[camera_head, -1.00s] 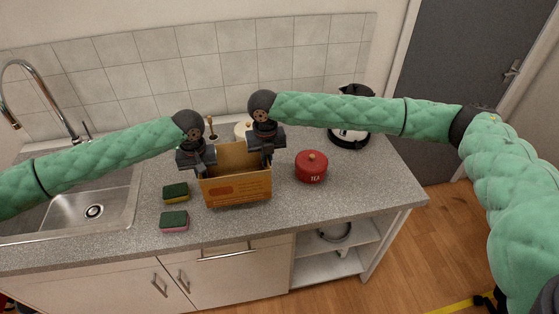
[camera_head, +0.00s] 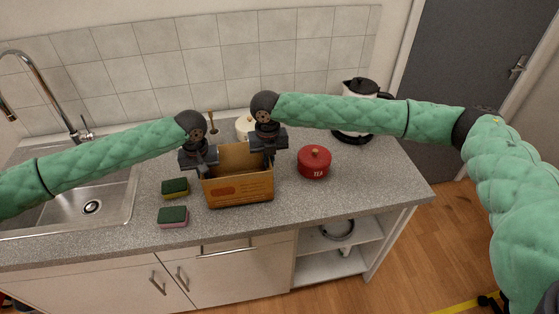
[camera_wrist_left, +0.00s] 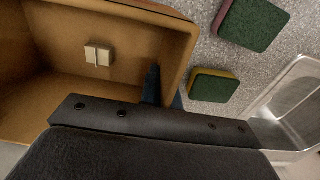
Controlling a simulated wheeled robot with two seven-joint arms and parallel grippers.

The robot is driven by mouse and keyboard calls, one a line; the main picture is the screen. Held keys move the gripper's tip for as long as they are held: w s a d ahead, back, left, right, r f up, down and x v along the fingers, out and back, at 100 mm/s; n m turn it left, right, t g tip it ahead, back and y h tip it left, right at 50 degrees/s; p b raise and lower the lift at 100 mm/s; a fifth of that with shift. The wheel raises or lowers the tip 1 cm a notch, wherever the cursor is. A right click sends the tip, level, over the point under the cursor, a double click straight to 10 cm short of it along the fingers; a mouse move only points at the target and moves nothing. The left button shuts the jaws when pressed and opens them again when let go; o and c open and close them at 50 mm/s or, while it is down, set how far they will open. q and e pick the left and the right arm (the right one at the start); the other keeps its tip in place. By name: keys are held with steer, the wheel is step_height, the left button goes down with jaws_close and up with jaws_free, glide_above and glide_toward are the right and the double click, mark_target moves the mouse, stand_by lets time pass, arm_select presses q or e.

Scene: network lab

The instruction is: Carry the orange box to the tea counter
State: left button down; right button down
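The orange box (camera_head: 238,190), open at the top, is upright at the counter's front, between my two grippers. My left gripper (camera_head: 203,167) is at its left wall. The left wrist view shows one dark finger inside and one outside that wall (camera_wrist_left: 172,65), closed on it. My right gripper (camera_head: 268,152) is at the right wall; its fingertips are mostly hidden, but the box keeps its place between both grippers. A small pale block (camera_wrist_left: 98,55) shows inside the box. I cannot tell whether the box's bottom touches the counter (camera_head: 330,198).
Two green sponges (camera_head: 174,188) (camera_head: 172,217) lie left of the box, near the sink (camera_head: 92,207). A red TEA canister (camera_head: 314,162) stands close on its right. A white and black kettle (camera_head: 352,136) and a cream pot (camera_head: 243,126) stand behind. Counter right of the canister is clear.

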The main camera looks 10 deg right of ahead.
arm_select(q)
steer(key=shift+a+f+b, duration=0.3)
steer(key=shift+f+b, duration=0.05)
steer(key=shift+f, duration=0.15)
arm_select(e)
steer(key=shift+d+f, duration=0.2)
steer(key=shift+f, duration=0.3)
arm_select(q)
steer(key=shift+f+b, duration=0.4)
steer(key=shift+f, duration=0.05)
arm_select(e)
steer(key=shift+f, duration=0.4)
arm_select(q)
steer(key=c, duration=1.6)
jaws_free()
steer(key=shift+r, duration=0.1)
steer(key=shift+c, duration=0.2)
arm_select(e)
steer(key=c, duration=1.6)
jaws_free()
steer(key=shift+c, duration=0.2)
arm_select(q)
steer(key=shift+d, duration=0.15)
arm_select(e)
steer(key=shift+a+r, duration=0.1)
arm_select(q)
steer(key=shift+r, duration=0.2)
